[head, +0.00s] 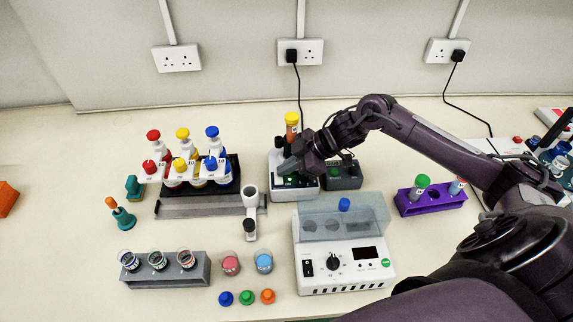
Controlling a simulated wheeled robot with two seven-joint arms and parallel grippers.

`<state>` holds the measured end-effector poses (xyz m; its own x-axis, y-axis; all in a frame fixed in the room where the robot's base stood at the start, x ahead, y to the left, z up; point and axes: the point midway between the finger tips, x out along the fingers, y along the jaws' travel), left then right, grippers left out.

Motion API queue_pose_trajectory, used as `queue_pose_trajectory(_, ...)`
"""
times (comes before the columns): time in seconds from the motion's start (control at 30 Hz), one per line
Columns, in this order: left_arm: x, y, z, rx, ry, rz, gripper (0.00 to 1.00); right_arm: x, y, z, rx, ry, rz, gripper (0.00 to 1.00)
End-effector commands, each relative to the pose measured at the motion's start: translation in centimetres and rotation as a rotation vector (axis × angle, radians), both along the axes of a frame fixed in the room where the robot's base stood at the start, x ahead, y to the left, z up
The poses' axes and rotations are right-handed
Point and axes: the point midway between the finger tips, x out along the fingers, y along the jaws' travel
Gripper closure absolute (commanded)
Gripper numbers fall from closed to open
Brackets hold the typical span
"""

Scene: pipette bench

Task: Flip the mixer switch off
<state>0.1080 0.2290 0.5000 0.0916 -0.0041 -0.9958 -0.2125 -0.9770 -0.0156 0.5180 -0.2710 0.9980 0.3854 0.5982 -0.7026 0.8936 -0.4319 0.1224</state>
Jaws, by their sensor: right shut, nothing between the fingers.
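The mixer (308,193) is a small white unit with a dark front panel, standing at the back middle of the bench. The gripper covers part of the mixer. My left gripper is out of view.
A white centrifuge-like box (345,274) with a clear lid stands in front of the mixer. A dark block (343,178) sits right beside it. A purple rack (432,203) is at right.

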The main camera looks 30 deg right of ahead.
Motion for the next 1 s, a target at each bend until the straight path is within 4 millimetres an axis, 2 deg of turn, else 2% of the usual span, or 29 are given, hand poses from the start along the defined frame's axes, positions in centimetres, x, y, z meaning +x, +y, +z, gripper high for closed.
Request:
queue_pose_trajectory(0.53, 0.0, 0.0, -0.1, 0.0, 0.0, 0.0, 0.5, 0.1, -0.1, -0.5, 0.001, 0.004, 0.001, 1.0)
queue_pose_trajectory(1.0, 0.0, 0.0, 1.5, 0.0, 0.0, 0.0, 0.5, -1.5, 0.7, -0.3, 0.001, 0.008, 0.003, 1.0)
